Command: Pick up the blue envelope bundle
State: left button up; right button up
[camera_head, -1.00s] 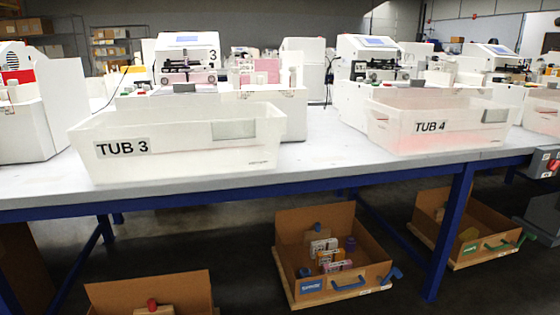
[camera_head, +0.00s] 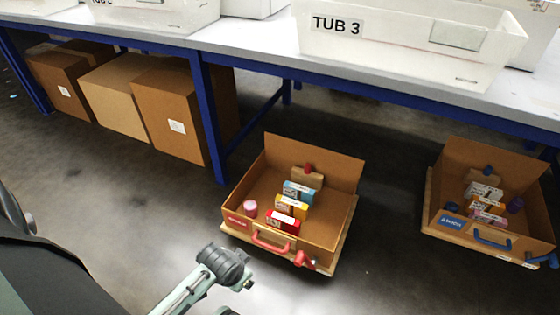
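A light-blue bundle with a white label (camera_head: 298,191) stands in the open cardboard box with the red handle (camera_head: 338,230), on the floor under the table. It is behind a yellow bundle (camera_head: 291,206) and a red bundle (camera_head: 283,222), which partly hide it. Neither bundle nor box is touched by my arms. Part of one of my arms, pale green with a dark joint, reaches up at the bottom, in front of the box and to its left. No fingers of either gripper can be made out.
A second open box with a blue handle (camera_head: 540,215) holds more bundles at the right. Closed brown cartons (camera_head: 115,95) stand under the table at the left. A blue table leg (camera_head: 211,120) is left of the red-handled box. Tub 3 (camera_head: 400,45) is on the table (camera_head: 260,48).

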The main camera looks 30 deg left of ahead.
aim_at(306, 195)
jog(key=u, duration=0.9)
